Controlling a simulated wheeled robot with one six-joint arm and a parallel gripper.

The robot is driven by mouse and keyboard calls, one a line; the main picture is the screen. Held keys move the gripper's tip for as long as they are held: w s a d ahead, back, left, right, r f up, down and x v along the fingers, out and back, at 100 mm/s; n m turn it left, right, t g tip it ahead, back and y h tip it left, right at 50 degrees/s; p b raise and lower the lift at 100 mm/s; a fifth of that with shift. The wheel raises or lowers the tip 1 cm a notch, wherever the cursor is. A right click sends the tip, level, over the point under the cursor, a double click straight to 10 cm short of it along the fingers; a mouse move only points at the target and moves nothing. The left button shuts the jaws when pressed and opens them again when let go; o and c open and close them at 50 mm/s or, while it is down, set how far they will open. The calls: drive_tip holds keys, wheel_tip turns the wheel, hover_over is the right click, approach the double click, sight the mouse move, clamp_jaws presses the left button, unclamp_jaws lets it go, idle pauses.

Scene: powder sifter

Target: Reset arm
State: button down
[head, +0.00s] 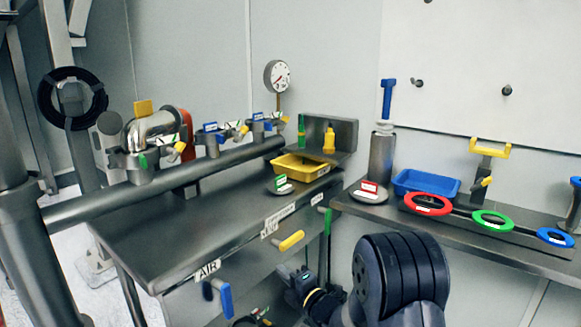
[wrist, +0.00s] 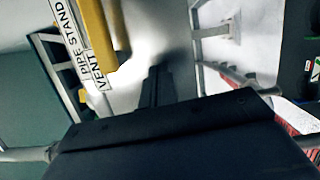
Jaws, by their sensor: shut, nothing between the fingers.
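My gripper (wrist: 157,80) shows in the wrist view as thin dark fingers set together, shut and empty. Below them the broad dark gripper body fills the lower part of that view. In the head view my dark arm (head: 400,275) is bent low at the bottom centre, in front of the workbench (head: 150,235). The fingertips cannot be made out clearly there. In the wrist view a yellow part (wrist: 98,35) and a white label strip reading "VENT PIPE STAND" (wrist: 80,40) are at the upper left of the fingers, apart from them.
The bench front has a yellow handle (head: 291,241) and a blue handle (head: 224,298). A yellow tray (head: 300,168) sits on the bench. The right shelf holds a blue tray (head: 426,184) and red (head: 427,204), green (head: 492,221) and blue (head: 555,238) rings. Bare floor (head: 97,283) shows at the left.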

drive_tip(key=shift+s+a+r+m+p, duration=0.15)
drive_tip(key=shift+m+p, duration=0.25)
drive_tip(key=shift+p, duration=0.4)
